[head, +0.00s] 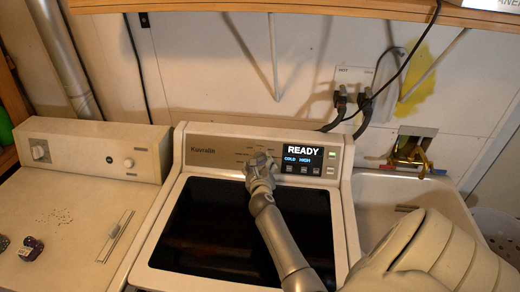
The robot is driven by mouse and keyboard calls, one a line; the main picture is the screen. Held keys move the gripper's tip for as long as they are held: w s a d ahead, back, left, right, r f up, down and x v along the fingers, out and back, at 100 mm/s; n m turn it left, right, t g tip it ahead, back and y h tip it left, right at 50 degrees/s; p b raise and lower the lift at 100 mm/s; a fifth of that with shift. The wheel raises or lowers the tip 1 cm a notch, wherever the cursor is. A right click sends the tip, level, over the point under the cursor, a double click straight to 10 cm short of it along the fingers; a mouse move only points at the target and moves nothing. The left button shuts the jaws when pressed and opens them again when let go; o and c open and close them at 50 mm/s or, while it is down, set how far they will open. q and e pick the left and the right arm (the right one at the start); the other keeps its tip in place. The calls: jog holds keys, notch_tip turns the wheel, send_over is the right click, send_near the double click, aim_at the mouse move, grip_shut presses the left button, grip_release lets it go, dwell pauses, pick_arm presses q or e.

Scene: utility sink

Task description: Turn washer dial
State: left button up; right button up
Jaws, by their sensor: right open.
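My right gripper (259,158) is open at the panel, left of the display, where the dial's printed marks are. The gripper covers the dial, so I cannot tell whether the fingers touch it. My right arm reaches over the dark lid from the lower right. My left gripper is not in view.
Another machine (62,190) with knobs stands at the left, with small dark items (31,249) on its top. A utility sink (372,205) is at the right, below a brass faucet (410,157). A wooden shelf (330,8) runs above. Hoses (350,107) hang behind the washer.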

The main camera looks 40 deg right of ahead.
jog(key=v, duration=1)
dwell(0.4)
